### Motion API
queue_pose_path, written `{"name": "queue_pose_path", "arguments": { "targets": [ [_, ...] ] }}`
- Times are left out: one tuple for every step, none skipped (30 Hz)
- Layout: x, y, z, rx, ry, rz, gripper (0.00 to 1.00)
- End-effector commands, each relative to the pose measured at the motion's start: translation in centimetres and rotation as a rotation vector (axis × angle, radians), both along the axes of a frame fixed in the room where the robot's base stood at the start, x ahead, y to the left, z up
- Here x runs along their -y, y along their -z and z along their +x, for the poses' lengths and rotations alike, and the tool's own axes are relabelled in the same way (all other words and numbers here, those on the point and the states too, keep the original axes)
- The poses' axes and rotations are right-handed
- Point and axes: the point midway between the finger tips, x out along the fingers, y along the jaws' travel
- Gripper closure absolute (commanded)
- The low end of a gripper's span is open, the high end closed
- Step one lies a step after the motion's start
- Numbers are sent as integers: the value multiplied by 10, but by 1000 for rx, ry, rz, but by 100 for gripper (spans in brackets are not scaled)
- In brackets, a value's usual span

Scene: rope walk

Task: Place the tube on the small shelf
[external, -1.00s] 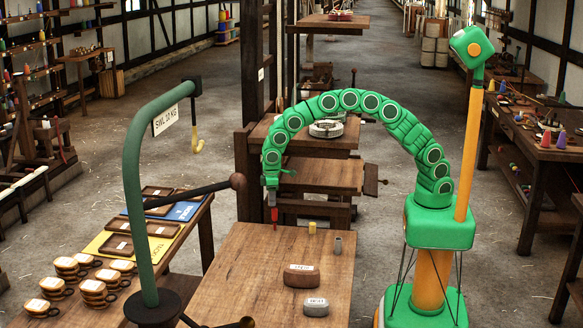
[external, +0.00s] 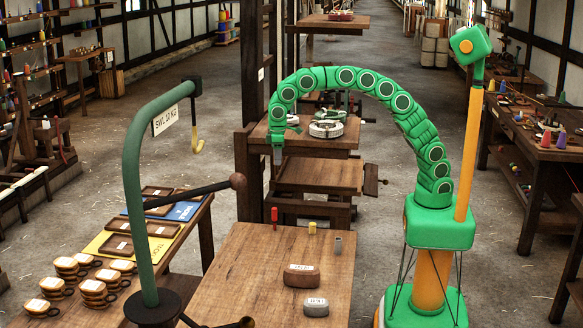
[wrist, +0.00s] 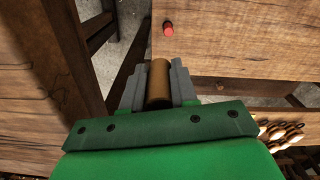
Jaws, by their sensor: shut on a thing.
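My gripper (external: 278,158) hangs fingers-down from the green arm, in front of the wooden stand and above the back left part of the table. In the wrist view its grey fingers (wrist: 158,85) are shut on a brown tube (wrist: 159,75). In the external view the tube is not clear against the dark wood. The small shelf may be the lower wooden shelf (external: 318,174) of the stand, just right of my gripper; I cannot tell for sure. A wider shelf (external: 285,141) sits above it.
A green crane post (external: 133,210) rises at left. A round pale item (external: 327,128) occupies the upper shelf.

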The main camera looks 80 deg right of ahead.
Motion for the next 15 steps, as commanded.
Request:
{"name": "queue_pose_path", "arguments": {
  "targets": [
    [5,-16,-3,3,2,2,100],
    [7,-23,-5,1,2,1,100],
    [9,-32,-7,1,2,1,100],
    [11,-39,-8,2,1,1,100],
    [12,-46,-10,2,1,0,100],
    [15,-54,-12,1,0,0,100],
    [17,-61,-14,0,0,0,100],
    [18,-67,-16,0,-1,0,100],
    [21,-72,-19,0,-2,0,100],
    [24,-75,-21,0,-2,0,100],
    [26,-79,-24,0,-3,0,100],
    [29,-84,-27,1,-4,0,100],
    [32,-88,-29,1,-4,0,100],
    [35,-92,-32,1,-5,0,100],
    [39,-97,-36,0,-6,0,100]
  ]
}}
